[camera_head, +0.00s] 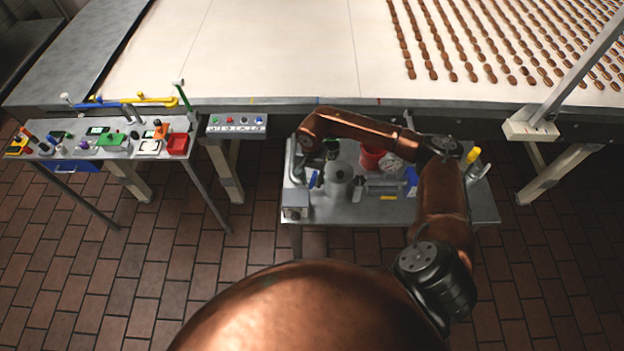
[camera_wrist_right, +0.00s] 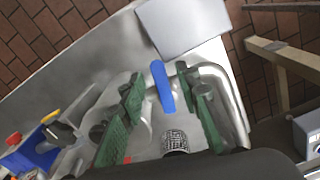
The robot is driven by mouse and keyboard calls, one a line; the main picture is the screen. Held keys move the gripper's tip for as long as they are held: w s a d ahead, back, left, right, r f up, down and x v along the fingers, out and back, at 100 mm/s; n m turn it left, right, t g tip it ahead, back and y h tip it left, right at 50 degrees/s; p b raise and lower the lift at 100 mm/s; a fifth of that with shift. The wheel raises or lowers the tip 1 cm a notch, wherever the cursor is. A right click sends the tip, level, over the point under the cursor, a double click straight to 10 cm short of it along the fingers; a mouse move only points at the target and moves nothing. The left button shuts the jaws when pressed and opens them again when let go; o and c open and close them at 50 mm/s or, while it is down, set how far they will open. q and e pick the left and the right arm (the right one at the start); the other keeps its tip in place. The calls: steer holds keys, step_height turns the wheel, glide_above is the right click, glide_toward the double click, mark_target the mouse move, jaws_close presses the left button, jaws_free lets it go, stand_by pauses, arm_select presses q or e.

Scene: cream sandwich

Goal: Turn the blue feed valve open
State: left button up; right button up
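In the head view a small blue piece (camera_head: 313,180), which looks like the same handle, shows at the left of the metal side table (camera_head: 430,212). My right gripper (camera_wrist_right: 160,75) is open, with one green finger on each side of the blue handle. Gaps show between handle and fingers, and I see no grip on it. The handle's lower end and mount are partly hidden. My left gripper is in neither view.
A grey box (camera_head: 295,205) sits at the table's front left corner. A red container (camera_head: 372,157) and a grey canister (camera_head: 338,182) stand near the gripper. The conveyor (camera_head: 280,50) runs behind; a tool table (camera_head: 120,150) stands left. Brick floor is clear in front.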

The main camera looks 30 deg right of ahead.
jaws_close()
stand_by(0.3)
stand_by(0.3)
steer(key=shift+w+a+m+b, duration=0.15)
steer(key=shift+w+m+b, duration=0.95)
steer(key=shift+m, duration=1.15)
steer(key=shift+w+a+m+b, duration=0.2)
steer(key=shift+w+m+b, duration=0.45)
steer(key=shift+m+b, duration=1.15)
steer(key=shift+w+a+m+b, duration=0.15)
steer(key=shift+w+m+b, duration=0.75)
steer(key=shift+m, duration=1.75)
jaws_free()
